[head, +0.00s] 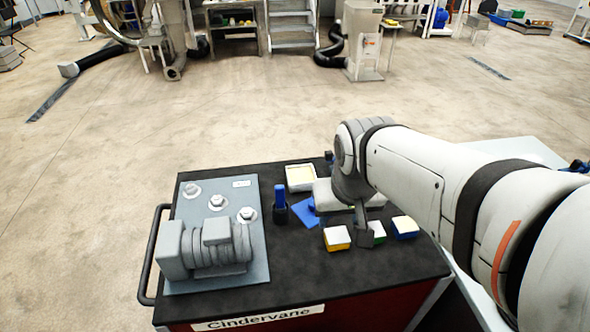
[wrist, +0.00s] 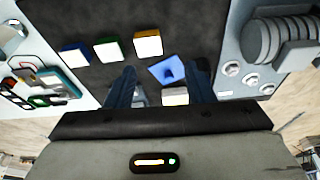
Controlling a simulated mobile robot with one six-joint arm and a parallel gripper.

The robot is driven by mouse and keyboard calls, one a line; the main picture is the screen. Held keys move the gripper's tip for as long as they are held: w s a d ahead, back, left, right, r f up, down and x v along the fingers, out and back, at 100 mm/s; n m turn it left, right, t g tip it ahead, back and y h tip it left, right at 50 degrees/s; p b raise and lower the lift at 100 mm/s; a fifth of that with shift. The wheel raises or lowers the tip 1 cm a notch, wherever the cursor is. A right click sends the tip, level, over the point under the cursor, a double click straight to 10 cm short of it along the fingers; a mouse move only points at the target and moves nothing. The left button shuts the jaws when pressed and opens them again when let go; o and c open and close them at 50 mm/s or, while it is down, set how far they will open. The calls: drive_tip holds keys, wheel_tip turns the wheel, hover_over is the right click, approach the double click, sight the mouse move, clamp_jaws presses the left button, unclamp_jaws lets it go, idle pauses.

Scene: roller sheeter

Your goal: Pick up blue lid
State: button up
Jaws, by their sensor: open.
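The blue lid (head: 305,212) is a flat blue square lying on the black cart top, just left of my gripper in the head view. In the wrist view the blue lid (wrist: 167,71) shows a raised knob in its middle and appears between my two fingers, nearer the right one. My gripper (wrist: 164,70) is open and empty, above the cart top. In the head view my arm's end hides much of the gripper. Whether the fingers reach down to the lid's height cannot be told.
Boxes with white tops and yellow (head: 337,239), green (head: 378,231) and blue (head: 404,228) sides stand along the front. A blue-topped cylinder (head: 280,200) stands left of the lid.

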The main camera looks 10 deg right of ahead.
drive_tip(key=w+a+f+m+h+b, duration=0.1)
drive_tip(key=w+f+m, duration=0.1)
drive_tip(key=w+f, duration=0.45)
drive_tip(key=w+f+m+b, duration=0.1)
drive_tip(key=w+f+m, duration=0.15)
drive_tip(key=w, duration=0.75)
drive_tip(key=shift+n, duration=0.35)
drive_tip(key=p+x, duration=0.1)
drive_tip(key=x, duration=0.7)
drive_tip(key=shift+w+f, duration=0.1)
drive_tip(key=shift+w, duration=0.05)
clamp_jaws()
